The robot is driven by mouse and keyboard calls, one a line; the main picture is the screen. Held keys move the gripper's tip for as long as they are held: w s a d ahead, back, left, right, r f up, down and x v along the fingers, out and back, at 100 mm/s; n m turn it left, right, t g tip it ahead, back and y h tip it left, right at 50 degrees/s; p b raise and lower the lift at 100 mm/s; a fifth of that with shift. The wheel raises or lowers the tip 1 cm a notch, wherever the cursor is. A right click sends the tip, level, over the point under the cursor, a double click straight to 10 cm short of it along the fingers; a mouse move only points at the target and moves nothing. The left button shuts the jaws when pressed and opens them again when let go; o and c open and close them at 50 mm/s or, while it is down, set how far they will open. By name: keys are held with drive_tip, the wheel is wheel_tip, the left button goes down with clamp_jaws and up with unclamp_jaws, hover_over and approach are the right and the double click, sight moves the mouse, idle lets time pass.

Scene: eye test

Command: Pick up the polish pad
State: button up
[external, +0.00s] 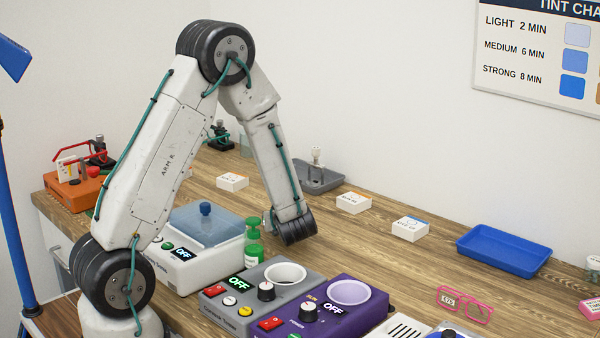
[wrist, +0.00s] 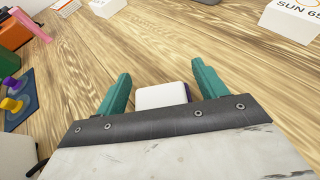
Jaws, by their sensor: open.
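In the wrist view a small white block with a purple side (wrist: 163,96) lies on the wooden table; it looks like the polish pad. Its near part is hidden by my gripper's body. My gripper (wrist: 160,72) is open, with one teal finger on each side of the block and a gap to the left finger. The right finger is close to the purple side; I cannot tell if it touches. In the external view my wrist hangs low over the table behind the green bottle (external: 253,243), and the pad cannot be made out there.
A white box marked SUN 65 (wrist: 293,18) and a blue stand with colored knobs (wrist: 18,100) are in the wrist view. In the external view a grey device (external: 245,312), a purple device (external: 345,322) and a blue-lidded device (external: 190,270) stand in front. A blue tray (external: 502,252) is right.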

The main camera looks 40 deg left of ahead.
drive_tip(key=shift+c, duration=0.3)
drive_tip(key=c, duration=0.8)
drive_tip(key=shift+o, duration=0.2)
